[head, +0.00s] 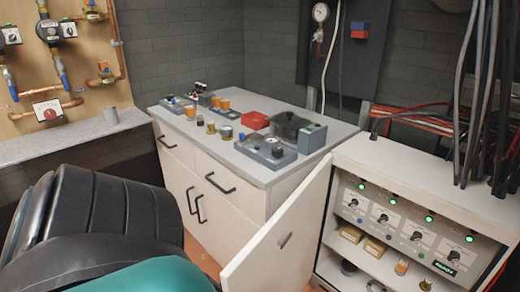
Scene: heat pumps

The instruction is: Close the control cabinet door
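The control cabinet (430,175) stands at the right, white, with its front open to view. Its white door (270,250) stands open, swung out to the left of the cabinet front. A small dark latch or handle (285,240) is on the door's visible face. Inside, a control panel (405,225) has several knobs and lit green lamps, and a shelf below holds small boxes and parts. The door's lower part runs out of the bottom of the picture. Neither of my grippers shows in the head view.
A black padded seat-like thing with a teal part (150,278) fills the lower left, close to the door. A white workbench (225,185) with small parts on top stands behind the door. Thick dark cables (480,100) hang over the cabinet top.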

